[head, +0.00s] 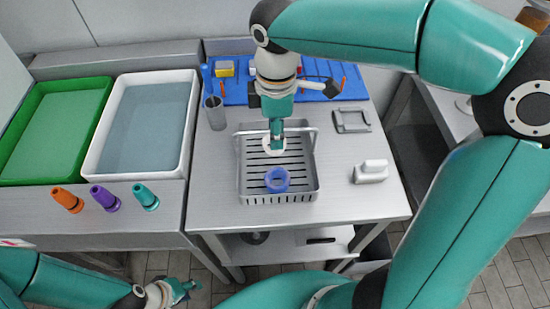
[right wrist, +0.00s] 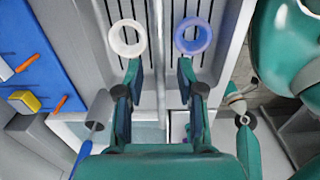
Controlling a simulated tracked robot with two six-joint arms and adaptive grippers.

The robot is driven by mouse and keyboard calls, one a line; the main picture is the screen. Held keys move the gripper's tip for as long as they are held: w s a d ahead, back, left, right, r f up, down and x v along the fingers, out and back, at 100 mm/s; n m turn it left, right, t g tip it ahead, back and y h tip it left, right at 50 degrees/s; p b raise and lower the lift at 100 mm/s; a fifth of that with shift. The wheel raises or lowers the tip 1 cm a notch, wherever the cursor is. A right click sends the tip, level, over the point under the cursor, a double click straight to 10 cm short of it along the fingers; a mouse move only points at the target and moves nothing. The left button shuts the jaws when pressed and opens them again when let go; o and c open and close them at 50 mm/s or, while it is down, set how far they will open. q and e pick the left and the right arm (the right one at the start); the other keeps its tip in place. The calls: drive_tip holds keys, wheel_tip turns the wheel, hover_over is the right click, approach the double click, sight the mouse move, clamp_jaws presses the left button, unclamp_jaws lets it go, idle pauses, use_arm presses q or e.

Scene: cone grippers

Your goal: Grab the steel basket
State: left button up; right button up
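The steel basket (head: 308,185) stands on the steel table, a slotted tray with a raised handle bar across it. A blue ring (head: 277,180) and a white ring (head: 274,147) lie inside; both also show in the right wrist view, blue (right wrist: 193,35) and white (right wrist: 128,39). My right gripper (head: 277,135) points down over the basket at the handle. In the right wrist view its two fingers (right wrist: 158,68) are apart, with the handle bar running between them; I see no clear contact. My left gripper (head: 182,290) is low at the front left, away from the basket; its opening is unclear.
A grey cup (head: 215,113) and a blue mat (head: 235,92) with tools are behind the basket. A white block (head: 371,171) and a grey frame (head: 351,121) lie right. Left are a green tray (head: 98,125), a white tub (head: 187,128) and orange, purple and teal cones (head: 105,198).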

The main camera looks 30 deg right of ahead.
clamp_jaws()
drive_tip(key=shift+r, duration=0.2)
idle(0.3)
